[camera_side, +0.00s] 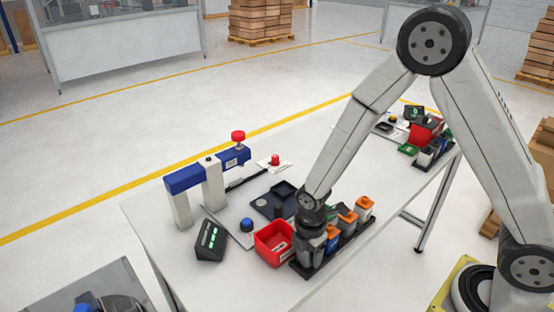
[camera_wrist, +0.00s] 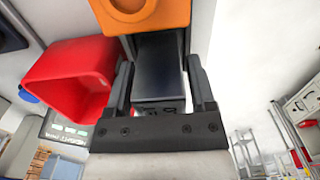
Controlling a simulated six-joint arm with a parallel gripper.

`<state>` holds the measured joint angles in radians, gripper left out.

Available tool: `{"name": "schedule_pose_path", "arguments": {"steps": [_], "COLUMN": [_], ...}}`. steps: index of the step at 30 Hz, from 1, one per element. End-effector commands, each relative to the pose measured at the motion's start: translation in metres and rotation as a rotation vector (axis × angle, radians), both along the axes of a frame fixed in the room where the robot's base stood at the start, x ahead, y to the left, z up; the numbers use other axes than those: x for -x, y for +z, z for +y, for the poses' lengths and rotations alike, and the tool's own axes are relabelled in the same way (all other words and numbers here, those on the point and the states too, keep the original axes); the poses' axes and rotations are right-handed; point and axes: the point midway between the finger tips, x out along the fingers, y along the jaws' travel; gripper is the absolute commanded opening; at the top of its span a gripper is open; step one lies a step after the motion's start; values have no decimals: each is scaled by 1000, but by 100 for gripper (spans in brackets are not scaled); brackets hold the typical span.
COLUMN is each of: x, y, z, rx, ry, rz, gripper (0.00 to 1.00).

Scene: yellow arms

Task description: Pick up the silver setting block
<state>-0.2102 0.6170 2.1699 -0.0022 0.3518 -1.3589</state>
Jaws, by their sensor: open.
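My gripper (camera_side: 311,250) points down at the near end of a black rack (camera_side: 340,249). In the wrist view my gripper (camera_wrist: 160,72) is open, with one finger on each side of a dark grey, silvery block (camera_wrist: 160,58), which appears to be the silver setting block. I cannot tell whether the fingers touch it. An orange-topped part (camera_wrist: 140,14) stands just beyond the block. In the side view the gripper hides most or all of the silver block.
Several orange-topped grey parts (camera_side: 364,207) stand along the rack. A red bin (camera_side: 272,240) is close to the gripper's left, also in the wrist view (camera_wrist: 72,78). A blue press frame (camera_side: 205,172), a display box (camera_side: 210,240) and a blue button (camera_side: 246,224) stand farther left.

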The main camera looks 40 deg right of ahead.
Motion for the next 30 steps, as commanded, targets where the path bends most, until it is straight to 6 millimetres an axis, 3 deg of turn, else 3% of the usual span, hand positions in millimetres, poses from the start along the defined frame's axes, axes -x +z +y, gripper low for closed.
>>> {"name": "schedule_pose_path", "arguments": {"steps": [11, 15, 17, 18, 30], "x": [0, 0, 0, 0, 0], "y": [0, 0, 0, 0, 2], "z": [0, 0, 0, 0, 0], "rx": [0, 0, 0, 0, 0], "ry": [0, 0, 0, 0, 0], "rz": [0, 0, 0, 0, -1], "gripper": [67, 23, 4, 0, 0]}}
